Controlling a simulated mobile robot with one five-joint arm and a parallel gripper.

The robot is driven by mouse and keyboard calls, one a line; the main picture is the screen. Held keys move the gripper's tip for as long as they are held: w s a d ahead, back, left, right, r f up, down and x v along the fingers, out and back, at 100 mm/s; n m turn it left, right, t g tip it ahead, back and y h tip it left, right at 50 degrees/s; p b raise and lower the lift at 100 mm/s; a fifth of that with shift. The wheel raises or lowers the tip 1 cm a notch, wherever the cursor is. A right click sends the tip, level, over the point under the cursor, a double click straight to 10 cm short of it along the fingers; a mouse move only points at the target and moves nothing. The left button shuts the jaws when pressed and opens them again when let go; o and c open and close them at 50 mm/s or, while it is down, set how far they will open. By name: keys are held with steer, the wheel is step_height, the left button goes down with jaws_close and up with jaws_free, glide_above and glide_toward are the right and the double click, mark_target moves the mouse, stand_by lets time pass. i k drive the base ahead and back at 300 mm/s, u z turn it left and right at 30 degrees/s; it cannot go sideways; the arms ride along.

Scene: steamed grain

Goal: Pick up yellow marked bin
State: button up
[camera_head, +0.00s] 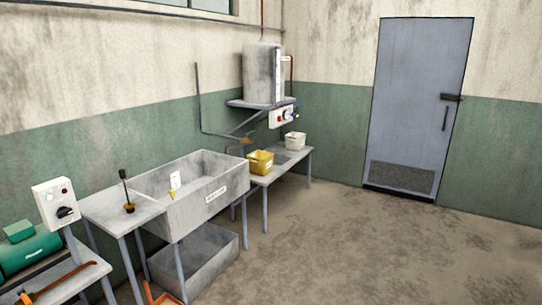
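A small yellow bin (259,164) stands on the low grey bench (262,179) to the right of the large sink, near the back wall. It looks upright and open at the top. No separate mark on it can be made out at this size. My gripper is not in view.
A whitish bin (295,141) stands behind and right of the yellow one. A grey sink (208,211) and side table (110,205) line the left wall. A green machine (27,250) sits at the left. The floor (345,235) is clear toward the grey door (418,100).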

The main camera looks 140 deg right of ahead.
mark_target(261, 161)
steer(key=z, duration=4.8)
